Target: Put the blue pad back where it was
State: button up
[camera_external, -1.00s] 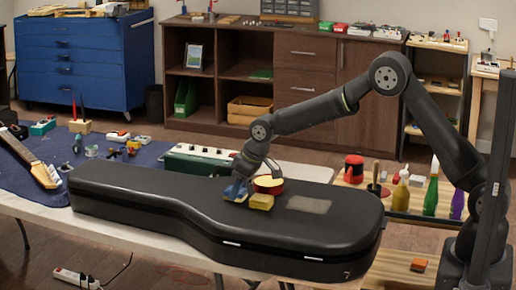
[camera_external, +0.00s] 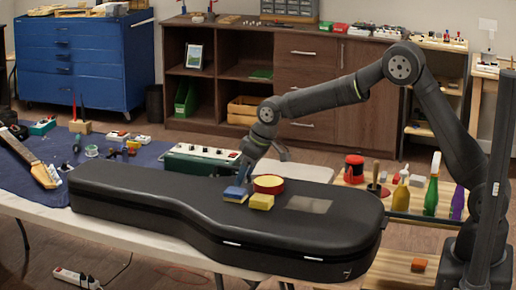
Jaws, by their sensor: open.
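The blue pad (camera_external: 235,194) lies on the lid of the black guitar case (camera_external: 130,190), at the left of a small group. A yellow pad (camera_external: 261,202) lies to its right, and a round red-rimmed, yellow-topped tin (camera_external: 268,184) sits just behind the yellow pad. My gripper (camera_external: 241,181) is open and empty, just above and behind the blue pad. Its fingers are small and dark here, and I cannot tell whether they touch the pad.
A green box with knobs (camera_external: 202,159) stands behind the case. Bottles (camera_external: 432,185) and a red-and-black can (camera_external: 353,168) stand on the wooden bench at right. A guitar neck (camera_external: 30,160) lies on the blue cloth at left.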

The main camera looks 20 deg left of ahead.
aim_at(237, 191)
jog(key=v, duration=0.6)
jog(key=x, duration=1.1)
jog(key=shift+f, duration=0.15)
jog(key=shift+a+f, duration=0.2)
jog(key=shift+f, duration=0.05)
jog(key=shift+r, duration=1.95)
